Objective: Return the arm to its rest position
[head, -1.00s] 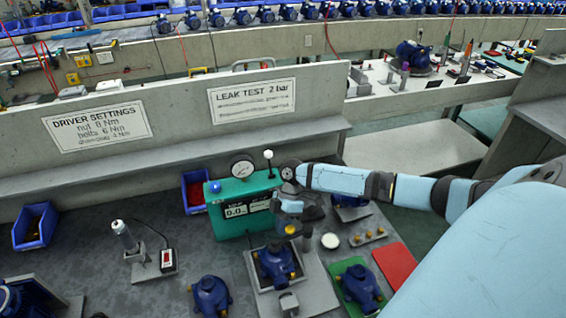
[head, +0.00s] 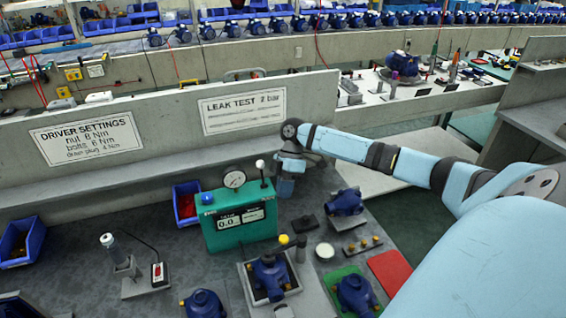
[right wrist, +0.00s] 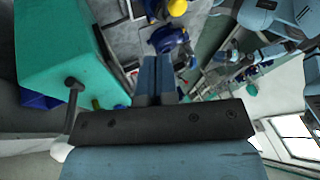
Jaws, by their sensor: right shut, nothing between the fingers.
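My right arm comes in from the right in the head view and bends down at the wrist. My right gripper (head: 285,190) hangs beside the upper right corner of the green leak-test box (head: 240,222), empty. In the right wrist view its fingers (right wrist: 158,80) are together with nothing between them. The green box (right wrist: 65,45) is at the left there. A blue pump (right wrist: 168,38) and a yellow knob (right wrist: 177,8) show beyond the fingertips. In the head view, a blue pump (head: 270,275) sits in the grey fixture. My left gripper is not in view.
A blue pump (head: 344,202) stands right of the gripper. Another pump (head: 356,292) sits on a green mat, beside a red mat (head: 390,271). The grey back panel (head: 170,135) rises behind. A white-knobbed lever (head: 261,166) stands close to the gripper. Blue bins (head: 22,240) are at left.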

